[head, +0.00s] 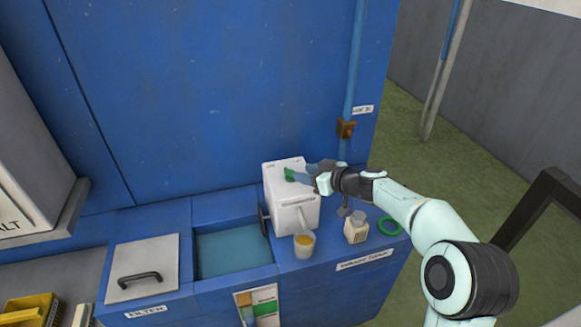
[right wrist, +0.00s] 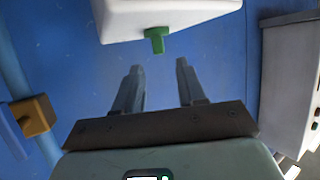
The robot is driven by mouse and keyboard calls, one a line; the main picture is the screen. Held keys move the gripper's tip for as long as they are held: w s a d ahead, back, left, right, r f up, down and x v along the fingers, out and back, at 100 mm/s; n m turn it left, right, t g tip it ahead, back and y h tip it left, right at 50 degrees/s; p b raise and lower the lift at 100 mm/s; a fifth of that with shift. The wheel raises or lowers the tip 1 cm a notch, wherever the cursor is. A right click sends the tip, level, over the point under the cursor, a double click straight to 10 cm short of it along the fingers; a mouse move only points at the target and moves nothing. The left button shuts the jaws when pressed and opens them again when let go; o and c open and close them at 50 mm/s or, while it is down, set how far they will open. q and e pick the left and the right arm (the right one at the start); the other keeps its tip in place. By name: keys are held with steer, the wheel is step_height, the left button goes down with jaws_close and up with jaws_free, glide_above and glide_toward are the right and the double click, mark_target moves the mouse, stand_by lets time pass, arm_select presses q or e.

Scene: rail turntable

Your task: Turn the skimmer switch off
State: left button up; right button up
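The skimmer is a white box (head: 291,205) on the blue counter beside the water tank. A green switch (head: 289,174) shows at the top of the box. In the right wrist view the green switch (right wrist: 156,38) sticks out from the white box (right wrist: 165,14). My right gripper (head: 304,176) is at the top of the box, close to the switch. In the right wrist view my right gripper (right wrist: 159,68) is open and empty, its two fingers apart, with the switch just beyond and between the tips. My left gripper is not in view.
A cup with yellowish content (head: 304,245), a small cream container (head: 356,230) and a green ring (head: 389,226) sit on the counter. A blue pipe with a brown fitting (head: 346,129) rises behind my arm. The open tank (head: 233,250) lies left of the box.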

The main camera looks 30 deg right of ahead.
mark_target(292, 170)
steer(key=p+x, duration=0.2)
steer(key=x, duration=0.5)
steer(key=shift+w, duration=0.1)
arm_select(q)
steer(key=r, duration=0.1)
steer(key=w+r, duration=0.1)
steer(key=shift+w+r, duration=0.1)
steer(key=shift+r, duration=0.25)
arm_select(e)
jaws_close()
